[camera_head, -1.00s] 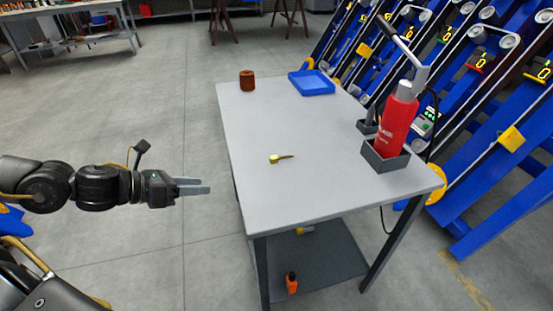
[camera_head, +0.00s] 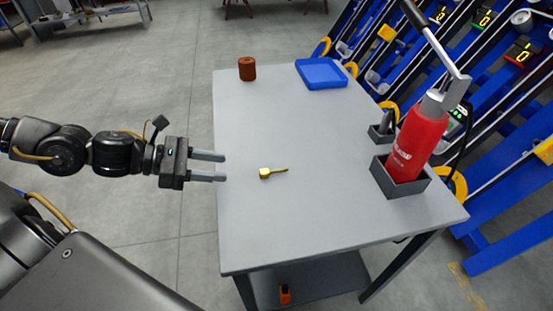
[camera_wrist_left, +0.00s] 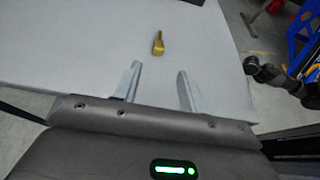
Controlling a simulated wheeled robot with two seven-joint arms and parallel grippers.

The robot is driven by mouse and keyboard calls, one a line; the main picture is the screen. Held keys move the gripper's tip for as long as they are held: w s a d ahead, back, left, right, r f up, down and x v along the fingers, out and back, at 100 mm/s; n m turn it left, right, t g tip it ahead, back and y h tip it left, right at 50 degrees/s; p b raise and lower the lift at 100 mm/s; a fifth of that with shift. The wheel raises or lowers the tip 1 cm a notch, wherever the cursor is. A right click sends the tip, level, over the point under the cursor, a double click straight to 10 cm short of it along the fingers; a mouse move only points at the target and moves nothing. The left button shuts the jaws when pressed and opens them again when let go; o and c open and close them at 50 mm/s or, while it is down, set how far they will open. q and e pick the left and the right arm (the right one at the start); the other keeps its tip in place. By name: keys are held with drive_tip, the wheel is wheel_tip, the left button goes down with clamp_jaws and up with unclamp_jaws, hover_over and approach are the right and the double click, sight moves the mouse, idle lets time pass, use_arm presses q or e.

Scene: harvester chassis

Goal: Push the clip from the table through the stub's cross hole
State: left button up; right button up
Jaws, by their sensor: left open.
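The clip (camera_head: 272,173), a small yellow-gold piece with a thin pin, lies flat on the grey table (camera_head: 300,215), left of its middle. Its pin points right. My left gripper (camera_head: 224,167) is open and empty at the table's left edge, a short way left of the clip. In the left wrist view the clip (camera_wrist_left: 158,43) lies ahead of the two open fingers (camera_wrist_left: 160,82), apart from them. I cannot make out a stub with a cross hole for certain. My right gripper is not in the head view.
A red bottle (camera_head: 418,142) with a lever stands in a grey holder (camera_head: 401,186) at the table's right. A blue tray (camera_head: 321,84) and a rust-brown cylinder (camera_head: 247,69) are at the far end. Blue sloping frames (camera_head: 495,140) stand beyond the right edge. The table middle is clear.

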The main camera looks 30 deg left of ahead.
use_arm(q)
drive_tip(key=shift+s+d, duration=0.1)
drive_tip(key=shift+d, duration=0.1)
drive_tip(key=shift+d+f, duration=0.1)
drive_tip(key=shift+d, duration=0.2)
drive_tip(key=shift+w+d+f, duration=0.35)
drive_tip(key=shift+w+d, duration=0.25)
drive_tip(key=shift+w, duration=0.2)
drive_tip(key=shift+x, duration=1.25)
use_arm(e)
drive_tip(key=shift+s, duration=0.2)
